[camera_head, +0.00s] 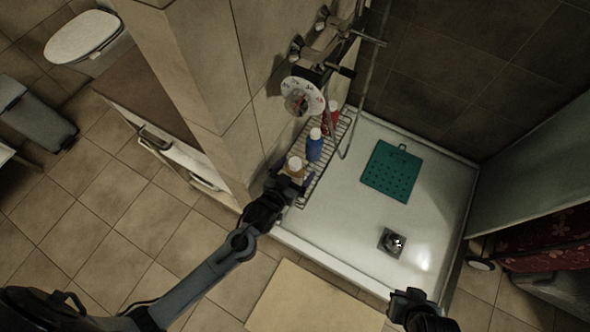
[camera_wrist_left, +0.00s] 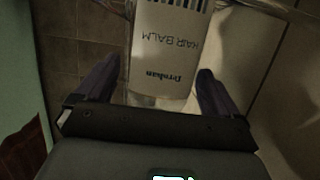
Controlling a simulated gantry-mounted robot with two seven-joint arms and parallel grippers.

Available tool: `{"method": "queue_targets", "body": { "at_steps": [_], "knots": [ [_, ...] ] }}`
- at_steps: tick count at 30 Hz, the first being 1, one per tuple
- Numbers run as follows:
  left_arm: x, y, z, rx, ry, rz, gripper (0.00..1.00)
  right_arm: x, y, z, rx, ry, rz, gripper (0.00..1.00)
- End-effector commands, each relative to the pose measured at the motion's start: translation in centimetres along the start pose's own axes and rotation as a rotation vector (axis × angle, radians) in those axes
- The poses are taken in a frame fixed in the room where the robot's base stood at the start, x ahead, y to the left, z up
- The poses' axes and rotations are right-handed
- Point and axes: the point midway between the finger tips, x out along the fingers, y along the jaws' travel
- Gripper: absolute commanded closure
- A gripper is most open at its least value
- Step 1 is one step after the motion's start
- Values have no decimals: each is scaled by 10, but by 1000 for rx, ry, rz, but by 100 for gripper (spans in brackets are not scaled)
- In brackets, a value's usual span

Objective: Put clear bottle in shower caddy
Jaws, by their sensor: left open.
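A clear bottle with a white "HAIR BALM" label (camera_wrist_left: 167,48) stands between the spread fingers of my left gripper (camera_wrist_left: 165,92) in the left wrist view. Dark gaps show between the label's sides and the fingers. In the head view, the bottle's white cap (camera_head: 295,163) and amber-looking body show at my left gripper (camera_head: 292,180), by the near end of the wire shower caddy (camera_head: 343,128). Whether the bottle rests on the caddy is hidden by the gripper. My right gripper (camera_head: 408,298) is low at the right, over the shower tray's front edge; its opening is unclear.
A blue bottle (camera_head: 314,149) and a red bottle (camera_head: 333,114) stand in the caddy. The tiled wall is close on its left, with shower taps (camera_head: 298,48) and a hose above. A green mat (camera_head: 391,171) and a drain (camera_head: 391,242) lie on the white shower tray (camera_head: 345,225).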

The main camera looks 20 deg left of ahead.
Motion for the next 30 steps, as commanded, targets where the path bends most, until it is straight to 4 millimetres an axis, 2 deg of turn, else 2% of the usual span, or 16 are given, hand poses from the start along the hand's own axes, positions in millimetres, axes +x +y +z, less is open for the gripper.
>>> {"method": "queue_targets", "body": {
  "at_steps": [5,18,24,30],
  "knots": [
    [-18,0,-1,1,-2,0,5,-5,0,-2,0,0,0,100],
    [-95,0,-1,0,-2,0,5,-20,-1,-7,7,2,-6,100],
    [-115,0,-1,0,-1,1,5,-23,-2,-8,9,2,-8,100],
    [-120,-1,-1,-4,-30,1,5,-23,-1,-8,9,2,-7,100]
  ]
}}
